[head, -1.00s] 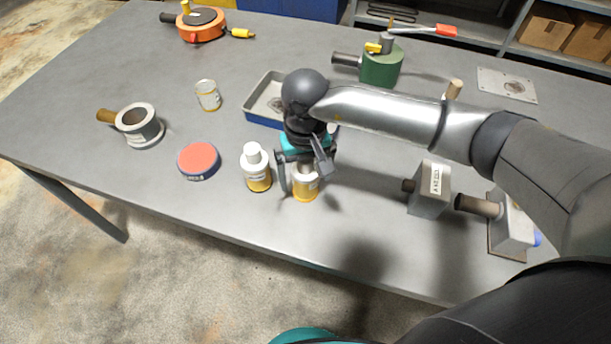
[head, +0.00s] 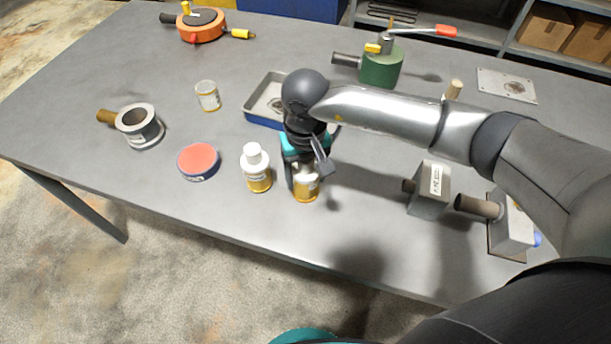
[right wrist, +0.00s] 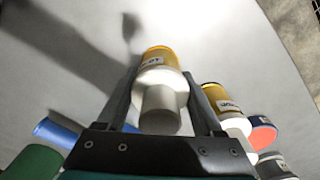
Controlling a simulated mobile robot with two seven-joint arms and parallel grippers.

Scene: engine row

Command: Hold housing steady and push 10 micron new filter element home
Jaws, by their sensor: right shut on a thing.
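My right gripper (head: 304,180) is shut on a bottle (head: 306,188) with a white top and a yellow lower part, which stands upright on the table. In the right wrist view, both fingers (right wrist: 163,105) lie on either side of the bottle (right wrist: 158,72). An open grey cup-shaped body (head: 140,124) with a brown handle, which may be the housing, stands at the left. A small white cylinder with yellowish ends (head: 208,96), possibly the filter element, stands behind it to the right; its print is too small to read. My left gripper is not in view.
A similar bottle (head: 255,168) stands just left of my right gripper, with a red-topped round tin (head: 198,161) beyond it. A blue-rimmed tray (head: 258,122) is behind the gripper. Grey blocks with pegs (head: 432,190) stand right. The front left tabletop is clear.

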